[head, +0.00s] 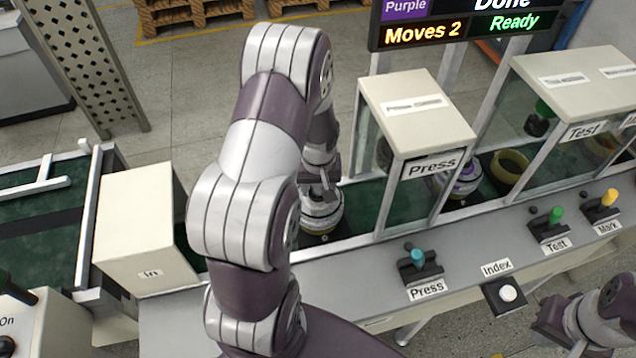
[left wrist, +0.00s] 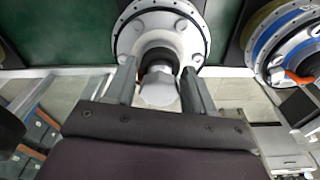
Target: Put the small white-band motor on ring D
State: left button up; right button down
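A motor with a white band (head: 322,212) stands on the green conveyor, left of the Press station. In the left wrist view its pale round flange (left wrist: 128,38) and its shaft with a hex end show. My left gripper (head: 320,185) is over this motor, pointing down. In the left wrist view its two fingers (left wrist: 160,88) are spread on either side of the shaft end, with small gaps visible. My right gripper (head: 548,322) is at the lower right, away from the motors; its fingers are not clear. I cannot make out a label for ring D.
A purple-banded motor (head: 464,182) sits behind the Press housing (head: 415,110). A yellow ring (head: 510,166) lies on the belt near the Test housing (head: 580,85). A blue-banded motor (left wrist: 285,42) shows in the left wrist view. Levers and the Index button (head: 508,293) line the front ledge.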

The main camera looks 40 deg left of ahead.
pick_arm(q)
jog(key=shift+o, duration=1.1)
jog(key=shift+r, duration=0.15)
jog(key=shift+r, duration=0.35)
notch_tip(320, 180, up, 11)
jog(key=s+d, duration=0.1)
jog(key=s+d+m, duration=0.8)
jog(key=d, duration=0.5)
jog(key=shift+d+f+h, duration=0.25)
jog(key=shift+f+h, duration=0.05)
jog(key=shift+h, duration=0.1)
jog(key=shift+s, duration=0.2)
